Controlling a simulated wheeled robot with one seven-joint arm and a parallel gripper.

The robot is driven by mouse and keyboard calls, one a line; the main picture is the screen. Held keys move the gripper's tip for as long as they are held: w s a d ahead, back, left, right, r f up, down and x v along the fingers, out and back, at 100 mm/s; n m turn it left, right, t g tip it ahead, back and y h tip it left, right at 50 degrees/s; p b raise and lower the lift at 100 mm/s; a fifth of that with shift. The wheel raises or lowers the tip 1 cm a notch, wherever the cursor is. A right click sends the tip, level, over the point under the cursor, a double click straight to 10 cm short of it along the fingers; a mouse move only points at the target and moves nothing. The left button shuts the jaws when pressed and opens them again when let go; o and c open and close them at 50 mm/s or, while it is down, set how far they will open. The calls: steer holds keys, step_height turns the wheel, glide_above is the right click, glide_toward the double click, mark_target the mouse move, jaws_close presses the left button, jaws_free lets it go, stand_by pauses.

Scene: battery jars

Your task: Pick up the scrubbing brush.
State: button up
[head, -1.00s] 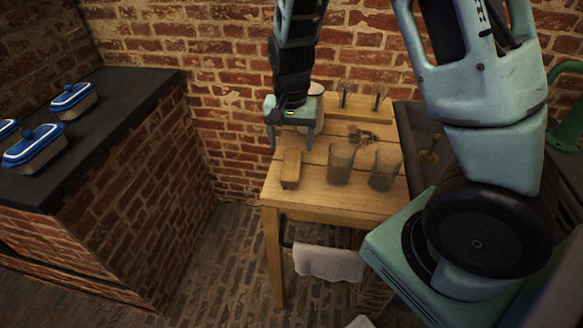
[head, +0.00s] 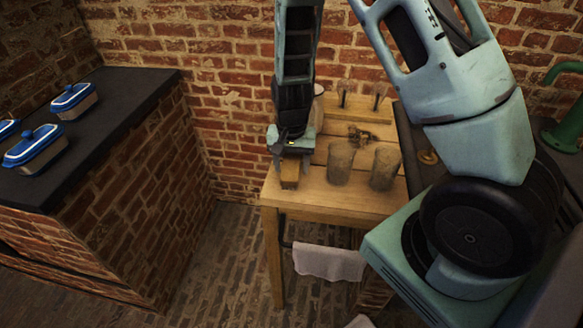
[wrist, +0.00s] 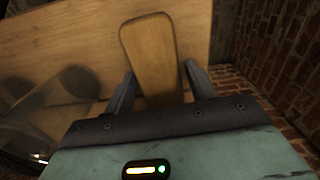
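The scrubbing brush (head: 290,174) is a wooden block on the left part of the wooden table, partly hidden by my gripper in the head view. In the wrist view its flat wooden back (wrist: 151,55) lies between my fingers and extends beyond them. My gripper (wrist: 158,80) is open, with one finger on each side of the brush. Small gaps seem to show between the fingers and the brush. In the head view my gripper (head: 291,162) is down at the brush from above.
Two cloudy glass jars (head: 340,163) (head: 384,168) stand right of the brush on the table (head: 310,197). Small dark pieces (head: 360,135) lie behind them. A wooden stand with two upright pieces (head: 352,105) is at the back. A white cloth (head: 328,263) hangs in front.

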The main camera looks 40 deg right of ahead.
mark_target(291, 163)
steer(key=c, duration=0.7)
steer(key=shift+r, duration=0.1)
step_height(291, 163, up, 10)
steer(key=shift+f, duration=0.1)
